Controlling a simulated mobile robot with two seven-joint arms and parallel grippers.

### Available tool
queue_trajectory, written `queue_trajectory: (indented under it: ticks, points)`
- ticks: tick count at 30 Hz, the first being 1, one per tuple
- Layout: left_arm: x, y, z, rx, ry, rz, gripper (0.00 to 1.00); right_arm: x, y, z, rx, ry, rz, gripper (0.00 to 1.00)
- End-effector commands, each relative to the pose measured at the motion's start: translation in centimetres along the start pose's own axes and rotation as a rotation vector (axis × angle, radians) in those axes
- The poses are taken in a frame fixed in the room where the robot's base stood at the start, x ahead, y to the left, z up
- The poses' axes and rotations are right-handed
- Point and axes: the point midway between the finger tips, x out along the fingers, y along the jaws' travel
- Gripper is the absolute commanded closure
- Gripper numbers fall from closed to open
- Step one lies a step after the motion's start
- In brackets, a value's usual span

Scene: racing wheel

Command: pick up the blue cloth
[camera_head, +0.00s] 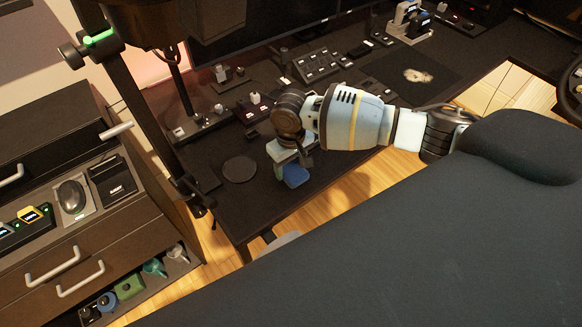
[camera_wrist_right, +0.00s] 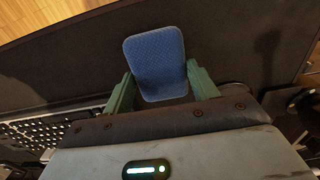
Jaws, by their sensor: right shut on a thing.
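The blue cloth (camera_head: 295,176) is a small folded pad at the front edge area of the dark desk. In the right wrist view the cloth (camera_wrist_right: 155,62) shows as a rounded blue rectangle between two green fingers. My right gripper (camera_head: 291,160) points down at it, and its fingers (camera_wrist_right: 160,88) are shut on the cloth's sides. Whether the cloth touches the desk I cannot tell. My left gripper is not in view.
A round dark coaster (camera_head: 239,170) lies on the desk left of the cloth. Button boxes (camera_head: 318,66) and a monitor (camera_head: 270,25) stand behind. A drawer cabinet (camera_head: 75,245) is at left. The desk's front edge (camera_head: 330,185) is close to the cloth.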

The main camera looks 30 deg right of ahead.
Motion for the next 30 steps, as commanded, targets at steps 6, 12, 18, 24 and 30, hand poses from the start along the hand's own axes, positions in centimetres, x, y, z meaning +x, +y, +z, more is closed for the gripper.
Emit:
queue_trajectory:
  ticks: [6,12,18,24,30]
  points:
    - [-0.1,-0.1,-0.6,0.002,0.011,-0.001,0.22,-2.3,-1.5,0.3,-0.005,0.001,-0.003,0.64]
    - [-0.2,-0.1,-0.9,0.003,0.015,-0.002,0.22,-2.7,-6.4,1.6,-0.007,0.003,-0.004,0.64]
    - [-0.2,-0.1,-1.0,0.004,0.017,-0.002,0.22,-3.2,-11.1,2.9,-0.004,0.002,-0.004,0.64]
    - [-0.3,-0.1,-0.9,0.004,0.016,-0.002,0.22,-3.4,-14.1,3.8,-0.002,0.001,-0.001,0.64]
    - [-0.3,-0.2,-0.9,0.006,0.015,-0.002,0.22,-3.5,-15.3,4.1,0.0,0.001,-0.001,0.64]
